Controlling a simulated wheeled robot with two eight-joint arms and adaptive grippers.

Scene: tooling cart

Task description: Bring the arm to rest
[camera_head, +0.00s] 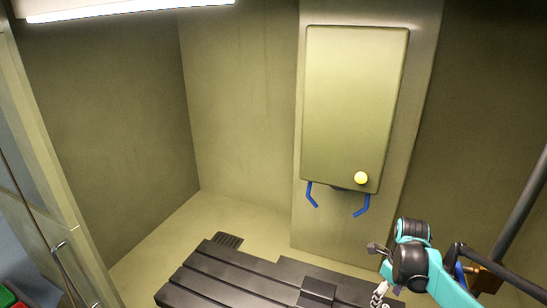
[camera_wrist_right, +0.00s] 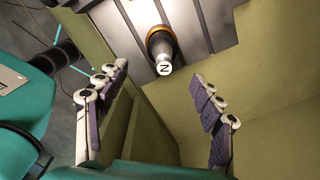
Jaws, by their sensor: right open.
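My right arm, teal and black, comes in from the lower right in the head view. Its gripper (camera_head: 379,294) shows as a small pale segmented finger over the right part of the dark slatted bench. In the right wrist view the gripper (camera_wrist_right: 158,74) is open, its two white and purple fingers wide apart with nothing held. Beyond the fingertips a dark tapered piece (camera_wrist_right: 160,46) with an orange ring and a pale end marked N shows against dark slats. I cannot tell how far it is from the fingers. My left gripper is in neither view.
The dark slatted bench (camera_head: 240,273) fills the lower middle. A grey pole (camera_head: 522,213) is at right. The floor left of the bench is clear.

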